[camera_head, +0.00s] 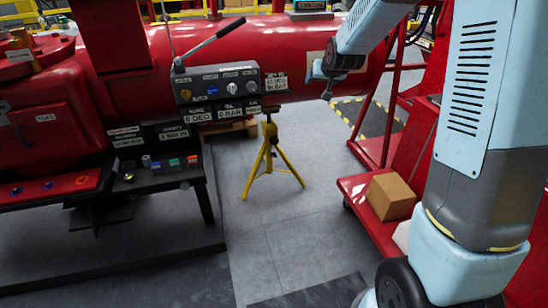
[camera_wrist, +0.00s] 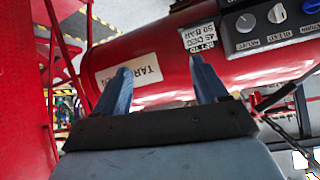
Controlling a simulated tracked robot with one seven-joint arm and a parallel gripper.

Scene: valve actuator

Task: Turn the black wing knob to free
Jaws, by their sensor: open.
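A dark grey control box (camera_head: 217,101) with a row of small knobs is mounted on the red pipe, left of my gripper (camera_head: 328,92). Its blue knob (camera_head: 212,90) and pale knob (camera_head: 232,88) show; I cannot single out a black wing knob. In the wrist view the box (camera_wrist: 262,30) is at the upper right, cut off by the edge, with a grey knob (camera_wrist: 245,22), a white knob (camera_wrist: 277,13) and part of a blue one. My gripper (camera_wrist: 160,64) is open and empty, fingers toward the red pipe, apart from the box.
A grey lever (camera_head: 216,34) rises from the box. A yellow stand (camera_head: 270,160) is below it. A red cart (camera_head: 370,215) with a cardboard box (camera_head: 391,196) is at right.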

